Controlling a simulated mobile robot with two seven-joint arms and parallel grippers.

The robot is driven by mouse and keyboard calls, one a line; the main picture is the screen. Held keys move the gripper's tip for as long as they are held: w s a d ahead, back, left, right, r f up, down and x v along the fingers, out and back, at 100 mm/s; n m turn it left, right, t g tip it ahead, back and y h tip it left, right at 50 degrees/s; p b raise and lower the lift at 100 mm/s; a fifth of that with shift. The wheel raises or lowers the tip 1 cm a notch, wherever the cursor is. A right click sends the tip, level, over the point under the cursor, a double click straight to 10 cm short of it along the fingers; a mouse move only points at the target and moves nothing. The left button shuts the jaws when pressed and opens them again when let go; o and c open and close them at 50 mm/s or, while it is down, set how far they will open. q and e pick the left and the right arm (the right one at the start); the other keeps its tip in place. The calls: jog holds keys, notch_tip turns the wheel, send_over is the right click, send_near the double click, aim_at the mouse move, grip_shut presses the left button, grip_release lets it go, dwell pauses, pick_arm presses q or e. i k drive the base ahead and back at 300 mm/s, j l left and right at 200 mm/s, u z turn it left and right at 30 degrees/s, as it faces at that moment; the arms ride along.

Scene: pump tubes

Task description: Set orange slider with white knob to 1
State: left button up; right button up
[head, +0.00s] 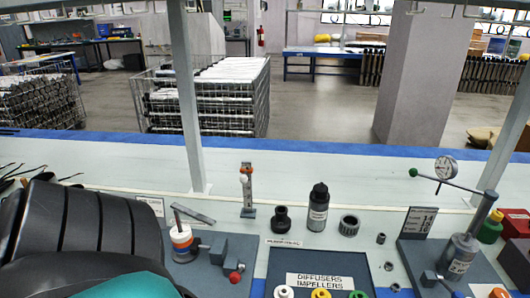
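A small upright slider (247,192) stands near the back of the white bench, in the middle of the head view. It has an orange part at the top and a white knob on its left side, near the upper end. Its scale marks are too small to read, so I cannot tell the set value. Neither of my grippers is in view, and nothing is seen touching the slider.
Right of the slider stand a black ring (281,219), a dark bottle (318,207) and a ribbed ring (349,225). A grey fixture (205,268) is in front left. A frame post (187,100) rises behind. Large black rounded shapes fill the lower left.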

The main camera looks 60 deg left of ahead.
aim_at(243, 179)
jog(key=u, duration=1.95)
